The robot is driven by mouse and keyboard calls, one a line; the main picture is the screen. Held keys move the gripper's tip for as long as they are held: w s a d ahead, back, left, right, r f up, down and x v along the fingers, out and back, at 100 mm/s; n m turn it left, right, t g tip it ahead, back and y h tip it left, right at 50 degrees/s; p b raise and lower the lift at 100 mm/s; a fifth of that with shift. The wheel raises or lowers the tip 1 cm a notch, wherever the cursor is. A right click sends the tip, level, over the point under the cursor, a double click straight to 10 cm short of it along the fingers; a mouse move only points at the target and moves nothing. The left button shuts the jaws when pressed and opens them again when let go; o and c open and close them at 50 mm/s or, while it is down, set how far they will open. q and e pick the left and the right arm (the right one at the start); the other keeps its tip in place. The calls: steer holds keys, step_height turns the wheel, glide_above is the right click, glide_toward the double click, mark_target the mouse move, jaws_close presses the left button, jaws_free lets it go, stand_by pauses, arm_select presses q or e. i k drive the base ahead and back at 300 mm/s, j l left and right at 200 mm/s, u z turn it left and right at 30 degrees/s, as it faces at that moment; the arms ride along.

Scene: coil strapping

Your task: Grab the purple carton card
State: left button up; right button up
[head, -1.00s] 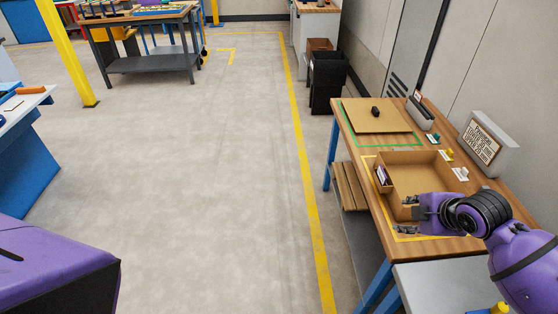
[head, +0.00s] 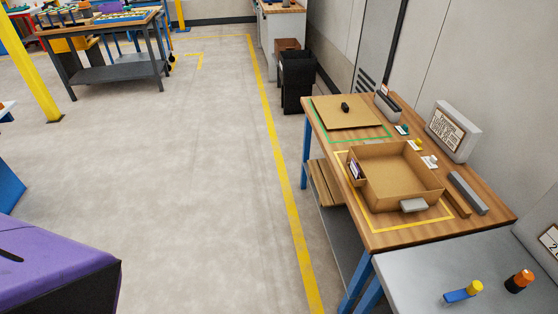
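An open brown carton (head: 402,180) stands on the wooden table inside a yellow taped outline. A small card (head: 354,170), dark purple and white, is at the carton's left end; I cannot tell exactly how it is held there. A small grey block (head: 414,206) is at the carton's near wall. Neither of my grippers shows in this view.
A flat brown board (head: 346,112) with a small black object lies in a green outline at the table's far end. Small coloured pieces, a sign (head: 447,132) and a grey bar (head: 468,194) line the right side. A grey surface (head: 430,270) adjoins in front. Open floor is left.

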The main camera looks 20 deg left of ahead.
mark_target(353, 169)
steer(key=j+z, duration=0.15)
steer(key=z, duration=0.25)
steer(key=i+j+z, duration=0.1)
steer(key=j+z, duration=0.15)
steer(key=z, duration=0.2)
steer(key=j+z, duration=0.2)
steer(key=z, duration=0.2)
steer(key=j+z, duration=0.25)
steer(key=j, duration=0.25)
steer(key=k+j+z, duration=0.1)
steer(key=j+z, duration=0.15)
steer(key=j, duration=0.25)
